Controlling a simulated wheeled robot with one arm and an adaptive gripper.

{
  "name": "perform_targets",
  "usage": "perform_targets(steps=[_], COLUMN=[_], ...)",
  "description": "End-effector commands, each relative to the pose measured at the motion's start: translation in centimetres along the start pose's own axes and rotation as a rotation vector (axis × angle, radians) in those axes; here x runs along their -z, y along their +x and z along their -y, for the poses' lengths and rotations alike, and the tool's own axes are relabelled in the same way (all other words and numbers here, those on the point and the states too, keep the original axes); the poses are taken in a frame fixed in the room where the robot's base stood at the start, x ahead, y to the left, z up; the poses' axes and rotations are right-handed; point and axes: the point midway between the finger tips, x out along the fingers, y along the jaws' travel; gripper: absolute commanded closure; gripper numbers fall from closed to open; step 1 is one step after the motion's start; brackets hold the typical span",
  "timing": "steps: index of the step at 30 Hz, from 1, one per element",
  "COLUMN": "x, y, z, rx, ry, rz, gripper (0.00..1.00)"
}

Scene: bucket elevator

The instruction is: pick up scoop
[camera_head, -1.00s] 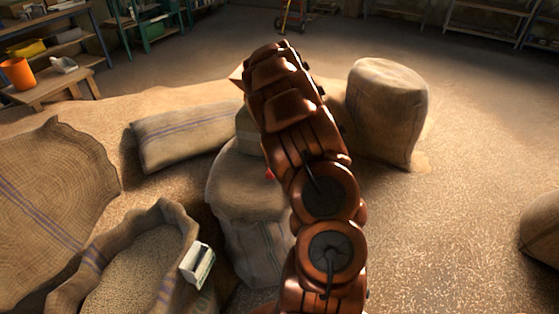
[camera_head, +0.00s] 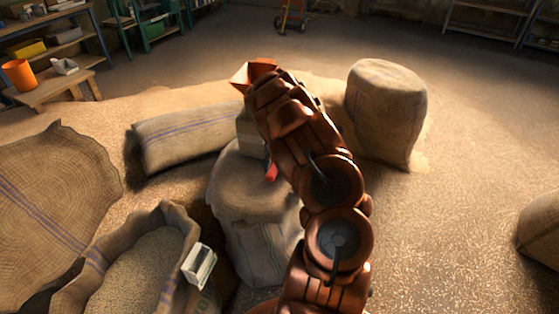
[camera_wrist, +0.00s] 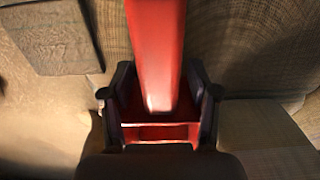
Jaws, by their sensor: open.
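In the wrist view a long red bar (camera_wrist: 157,50), perhaps a handle, runs from the top edge down between the two dark fingers of my gripper (camera_wrist: 160,105). The fingers stand apart on either side of it. In the head view a small red part (camera_head: 271,172) shows beside my arm, below a grey-green piece (camera_head: 250,132) above the upright sack; I cannot tell if they are one thing. My gripper's fingertips are hidden by my arm there. A pale scoop-shaped thing (camera_head: 65,66) lies on the wooden stool at the far left.
An upright tied sack (camera_head: 252,190) stands beside my arm. An open grain sack (camera_head: 140,275) with a small white box-like thing (camera_head: 199,264) at its rim is at lower left. A lying sack (camera_head: 185,137) and a standing sack (camera_head: 386,110) flank my arm.

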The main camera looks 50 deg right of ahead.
Motion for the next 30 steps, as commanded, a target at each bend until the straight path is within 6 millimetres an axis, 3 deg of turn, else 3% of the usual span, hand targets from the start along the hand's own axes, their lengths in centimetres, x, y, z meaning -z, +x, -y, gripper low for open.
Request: perform_targets(steps=[4,21,30], x=[-0.01,-0.02,-0.03], y=[-0.01,-0.03,-0.04], z=[0.00,-0.01,-0.01], rx=[0.000,0.000,0.000], ry=[0.000,0.000,0.000], rz=[0.000,0.001,0.001], gripper=[0.42,1.00,1.00])
